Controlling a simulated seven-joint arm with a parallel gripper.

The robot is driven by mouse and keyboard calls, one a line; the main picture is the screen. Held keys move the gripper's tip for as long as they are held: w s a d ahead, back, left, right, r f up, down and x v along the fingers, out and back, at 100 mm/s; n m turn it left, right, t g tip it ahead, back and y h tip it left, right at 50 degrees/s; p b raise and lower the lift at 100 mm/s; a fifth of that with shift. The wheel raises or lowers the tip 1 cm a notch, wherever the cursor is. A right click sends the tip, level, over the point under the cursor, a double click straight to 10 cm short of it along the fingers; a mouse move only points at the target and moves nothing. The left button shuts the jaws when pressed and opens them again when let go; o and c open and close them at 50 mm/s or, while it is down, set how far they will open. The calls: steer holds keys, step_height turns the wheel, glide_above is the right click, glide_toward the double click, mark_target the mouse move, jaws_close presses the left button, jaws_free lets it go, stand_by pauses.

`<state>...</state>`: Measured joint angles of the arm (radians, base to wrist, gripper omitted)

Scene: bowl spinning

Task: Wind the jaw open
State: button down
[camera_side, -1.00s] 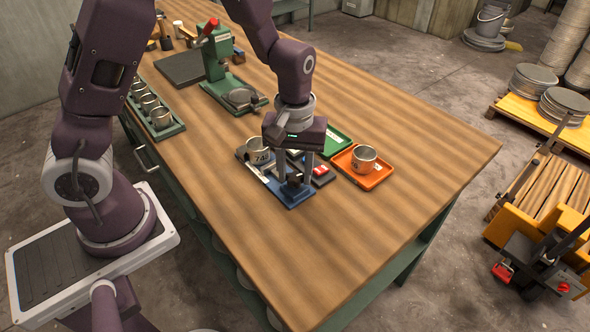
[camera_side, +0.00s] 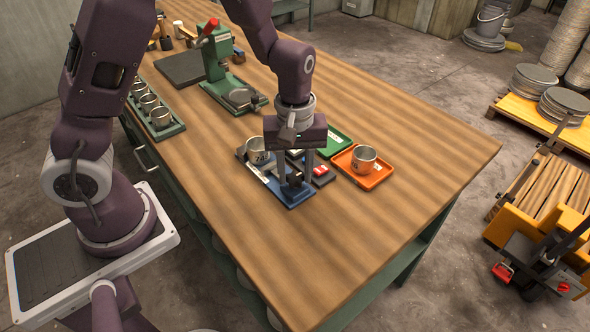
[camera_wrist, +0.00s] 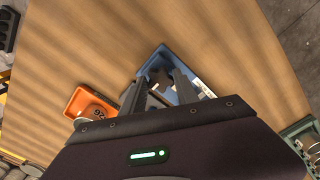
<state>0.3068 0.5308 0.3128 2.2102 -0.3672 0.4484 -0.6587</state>
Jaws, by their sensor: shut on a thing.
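A blue fixture (camera_side: 293,202) lies on the bench with a dark block and knob (camera_side: 295,180) at its near end. A metal cup (camera_side: 257,148) with a number on it stands at its far left end. My gripper (camera_side: 295,177) points straight down over the near end, its two fingers on either side of the dark knob, shut on it. In the wrist view the fingers (camera_wrist: 160,80) straddle a dark part on the blue fixture (camera_wrist: 166,53). The jaw itself is largely hidden behind my fingers, so its opening cannot be told.
An orange tray (camera_side: 378,180) with a metal cup (camera_side: 364,158) stands to the right. A green tray (camera_side: 337,140) and a dark block with a red label (camera_side: 321,174) are close by. A green press (camera_side: 216,62) stands behind. The near bench is clear.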

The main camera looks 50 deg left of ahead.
mark_target(295, 176)
steer(key=c, duration=0.9)
jaws_free()
step_height(295, 176, up, 7)
steer(key=shift+r, duration=0.1)
steer(key=s+r+m+t, duration=0.2)
steer(key=s+r+m, duration=0.1)
steer(key=s, duration=0.3)
steer(key=s+a+r+m+t, duration=0.1)
steer(key=s+r+m, duration=0.3)
steer(key=s+r, duration=0.2)
steer(key=s+a+r+m+t, duration=0.1)
steer(key=s+r+m+t, duration=0.1)
steer(key=s+r+m, duration=0.2)
steer(key=shift+s+r+t, duration=0.25)
steer(key=shift+s+t, duration=0.05)
steer(key=shift+s, duration=0.65)
